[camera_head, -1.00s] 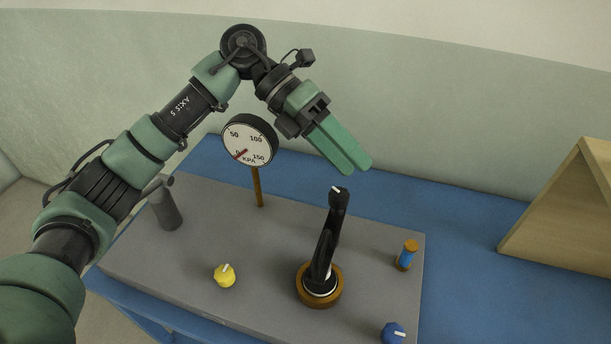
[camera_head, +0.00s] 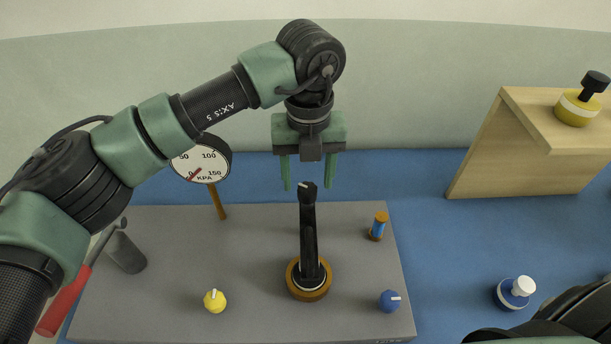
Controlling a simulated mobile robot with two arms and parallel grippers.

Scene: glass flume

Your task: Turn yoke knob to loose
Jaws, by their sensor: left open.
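The black yoke (camera_head: 309,240) stands upright on a round brown-and-white base (camera_head: 292,288) on the grey board. A small black knob (camera_head: 308,196) with a white pointer mark tops the yoke. My left gripper (camera_head: 308,184) points down with its two green fingers spread. Their tips appear to the left and right of the knob's top, with gaps on both sides. I cannot tell whether the fingers are level with the knob in depth or behind it. Nothing is between the fingers except the knob in line of sight. My right gripper is not in view.
The grey board (camera_head: 170,300) also carries a yellow knob (camera_head: 214,302), a blue knob (camera_head: 388,301), a pressure gauge (camera_head: 203,163), an orange-and-blue vial (camera_head: 377,227) and a grey cylinder (camera_head: 127,254). A red-handled tool (camera_head: 62,302) lies left; a wooden stand (camera_head: 490,155) is right.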

